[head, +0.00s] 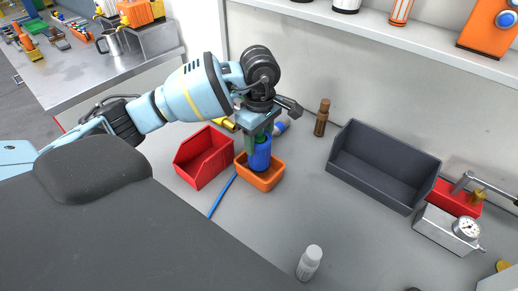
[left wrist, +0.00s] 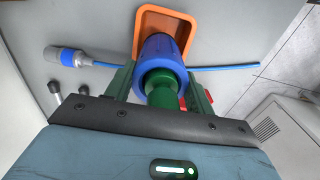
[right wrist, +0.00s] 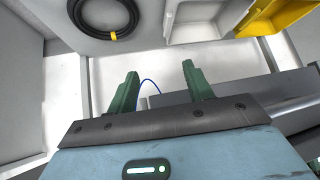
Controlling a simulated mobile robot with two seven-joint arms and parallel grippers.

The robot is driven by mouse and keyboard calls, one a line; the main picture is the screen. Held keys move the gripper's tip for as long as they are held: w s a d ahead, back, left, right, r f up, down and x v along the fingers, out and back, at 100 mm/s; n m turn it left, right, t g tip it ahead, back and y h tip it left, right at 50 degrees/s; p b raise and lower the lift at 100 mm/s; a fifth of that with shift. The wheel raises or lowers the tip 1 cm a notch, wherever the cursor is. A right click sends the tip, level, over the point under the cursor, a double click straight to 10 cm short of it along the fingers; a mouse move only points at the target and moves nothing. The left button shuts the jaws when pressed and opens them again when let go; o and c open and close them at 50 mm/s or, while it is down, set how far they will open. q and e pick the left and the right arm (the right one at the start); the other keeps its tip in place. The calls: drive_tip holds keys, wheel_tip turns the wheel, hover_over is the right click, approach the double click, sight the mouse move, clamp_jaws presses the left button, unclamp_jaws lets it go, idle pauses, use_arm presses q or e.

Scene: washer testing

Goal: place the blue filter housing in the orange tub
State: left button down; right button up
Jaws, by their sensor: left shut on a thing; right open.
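The blue filter housing (head: 260,153) is a blue cylinder; in the left wrist view (left wrist: 163,52) a green part sits at its near end. My left gripper (head: 257,135) is shut on it and holds it upright over the orange tub (head: 262,179). The housing's lower end overlaps the tub opening in the head view; I cannot tell whether it touches the floor of the tub. The tub also shows in the left wrist view (left wrist: 192,18), partly hidden behind the housing. My right gripper (right wrist: 160,92) is open and empty, away from the bench top.
A red bin (head: 203,157) stands left of the tub, with a blue rod (head: 222,196) between them. A dark grey bin (head: 383,165), a brown bottle (head: 322,118) and a gauge block (head: 447,230) stand to the right. A white-capped bottle (head: 309,263) stands in front. Bench space right of the tub is clear.

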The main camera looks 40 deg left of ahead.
use_arm(q)
drive_tip(key=shift+f, duration=1.85)
drive_tip(key=shift+f, duration=0.15)
drive_tip(key=c, duration=0.6)
unclamp_jaws()
drive_tip(key=shift+f, duration=0.1)
drive_tip(key=shift+o, duration=0.2)
wheel_tip(320, 180, up, 12)
drive_tip(key=shift+r, duration=0.2)
